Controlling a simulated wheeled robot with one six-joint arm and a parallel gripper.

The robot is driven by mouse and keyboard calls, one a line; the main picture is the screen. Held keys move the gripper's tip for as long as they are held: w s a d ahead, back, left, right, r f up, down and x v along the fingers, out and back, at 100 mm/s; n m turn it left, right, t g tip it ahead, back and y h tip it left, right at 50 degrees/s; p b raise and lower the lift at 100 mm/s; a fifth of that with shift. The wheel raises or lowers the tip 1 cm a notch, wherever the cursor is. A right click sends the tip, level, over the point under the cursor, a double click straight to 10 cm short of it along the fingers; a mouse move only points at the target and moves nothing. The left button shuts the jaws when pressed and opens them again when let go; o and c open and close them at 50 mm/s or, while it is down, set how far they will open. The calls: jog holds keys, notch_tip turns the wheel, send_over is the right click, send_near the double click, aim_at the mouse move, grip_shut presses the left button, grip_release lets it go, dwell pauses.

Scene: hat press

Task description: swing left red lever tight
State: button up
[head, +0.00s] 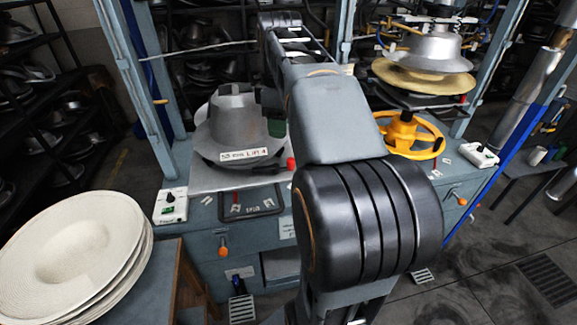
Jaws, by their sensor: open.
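The left press holds a grey metal hat form (232,118) with a wide brim and a white label on its front. A lever with a red knob (291,164) is at the form's right front, close to my arm. Its dark bar runs left from the knob, and its far part is hard to make out. My gripper (271,105) appears as a dark shape at the form's right side, behind my arm. It is open and holds nothing that I can see. My arm hides much of it, and I cannot tell how far it is from the lever.
A right press (430,50) has a yellow handwheel (408,134). A dark panel tray (250,204) lies in front of the left form. White control boxes (171,206) (479,154) sit on the bench. Pale stacked hats (72,255) stand at the lower left. Blue posts frame the bench.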

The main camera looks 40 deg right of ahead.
aim_at(290, 159)
jog(key=shift+n+g, duration=0.3)
jog(key=shift+n, duration=0.4)
jog(key=d+f, duration=0.1)
jog(key=f, duration=0.3)
jog(key=d+f, duration=0.1)
jog(key=f, duration=0.3)
jog(key=f+b, duration=0.1)
jog(key=f, duration=0.3)
jog(key=shift+d+f, duration=0.3)
jog(key=shift+d, duration=0.1)
grip_shut()
